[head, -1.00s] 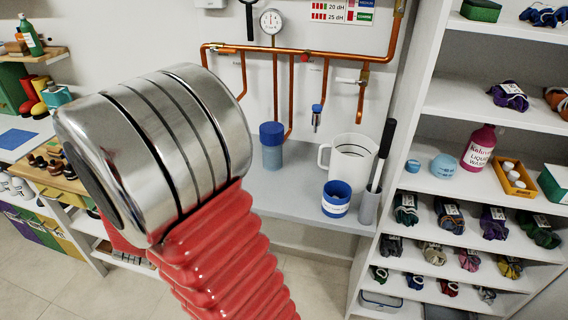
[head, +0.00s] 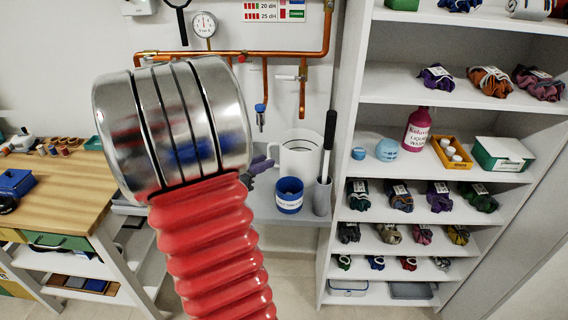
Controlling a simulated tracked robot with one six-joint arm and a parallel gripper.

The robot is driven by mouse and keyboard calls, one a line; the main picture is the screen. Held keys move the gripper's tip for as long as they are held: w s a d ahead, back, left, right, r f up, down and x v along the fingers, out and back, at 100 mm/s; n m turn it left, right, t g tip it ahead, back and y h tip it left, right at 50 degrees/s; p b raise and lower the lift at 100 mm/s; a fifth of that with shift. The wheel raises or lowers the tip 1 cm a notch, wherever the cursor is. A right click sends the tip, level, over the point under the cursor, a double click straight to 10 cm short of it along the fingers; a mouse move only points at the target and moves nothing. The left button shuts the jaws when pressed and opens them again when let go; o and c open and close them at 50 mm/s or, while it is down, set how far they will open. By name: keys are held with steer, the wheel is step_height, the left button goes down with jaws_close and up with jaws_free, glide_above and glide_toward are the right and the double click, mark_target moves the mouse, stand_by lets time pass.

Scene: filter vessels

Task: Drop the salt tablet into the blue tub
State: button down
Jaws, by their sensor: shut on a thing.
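The blue tub (head: 289,196) has a white label band and stands on the grey bench, in front of a white jug. My gripper (head: 266,163) shows only as small purple-grey fingers at the right edge of my large silver and red arm. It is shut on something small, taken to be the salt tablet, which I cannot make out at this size. In the picture the fingertips lie up and left of the tub, near the jug. How far they are from the tub in depth I cannot tell. The rest of the gripper is hidden behind my arm.
The white jug (head: 299,154) stands behind the tub. A grey holder (head: 322,197) with a black-handled tool stands close to its right. Copper pipes (head: 290,55) run along the wall. Shelves (head: 400,177) rise at the right; a wooden-topped table (head: 55,190) is at the left.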

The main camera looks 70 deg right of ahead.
steer(key=m+g+y, duration=0.1)
steer(key=m+g, duration=0.1)
glide_above(283, 180)
steer(key=s+a, duration=0.1)
steer(key=a, duration=0.2)
steer(key=shift+s+r, duration=0.1)
steer(key=shift+s, duration=0.05)
steer(key=shift+f, duration=3)
steer(key=c, duration=1.6)
jaws_free()
steer(key=v, duration=1.3)
steer(key=shift+w+a+r, duration=0.15)
steer(key=shift+w+a, duration=0.1)
steer(key=shift+a, duration=0.05)
